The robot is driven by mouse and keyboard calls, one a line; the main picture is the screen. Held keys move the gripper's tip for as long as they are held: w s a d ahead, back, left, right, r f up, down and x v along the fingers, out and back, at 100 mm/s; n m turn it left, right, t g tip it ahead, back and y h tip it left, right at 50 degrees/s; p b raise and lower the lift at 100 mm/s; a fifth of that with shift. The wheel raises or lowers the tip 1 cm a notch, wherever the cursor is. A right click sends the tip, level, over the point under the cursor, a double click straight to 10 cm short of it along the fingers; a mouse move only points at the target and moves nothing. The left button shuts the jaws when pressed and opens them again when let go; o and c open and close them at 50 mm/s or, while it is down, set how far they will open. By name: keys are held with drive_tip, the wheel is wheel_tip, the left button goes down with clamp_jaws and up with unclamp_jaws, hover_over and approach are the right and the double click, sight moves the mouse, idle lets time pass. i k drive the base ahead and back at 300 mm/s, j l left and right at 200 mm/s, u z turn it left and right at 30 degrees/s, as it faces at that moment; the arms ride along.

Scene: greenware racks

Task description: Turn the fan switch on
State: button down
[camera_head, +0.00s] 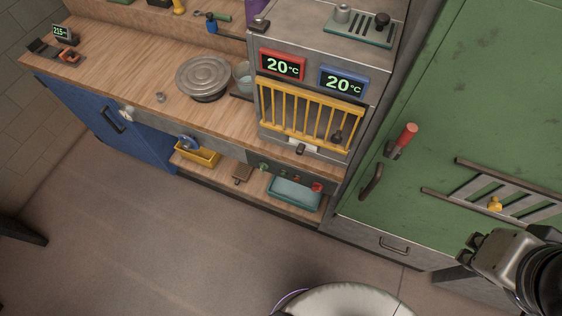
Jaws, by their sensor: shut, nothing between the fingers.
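No control has a label I can read, so I cannot tell which one is the fan switch. Candidates are a small light lever (300,150) below the yellow-barred opening and a dark front panel with a green knob (264,167) and a red button (317,187). A red-handled lever (407,135) stands on the green cabinet, and a yellow knob (495,204) sits on its slotted vent. My gripper (470,249) is at the lower right, shut and empty, below the vent and well right of the dark panel.
The grey unit carries yellow bars (310,115) and two displays, red (282,65) and blue (343,81), each reading 20 °C. A wooden bench (140,70) holds a round lidded metal pan (203,77). A pale round object (345,301) is at the bottom edge. The floor (180,240) is mostly clear.

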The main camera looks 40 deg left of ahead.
sight(262, 166)
drive_tip(key=u, duration=1.65)
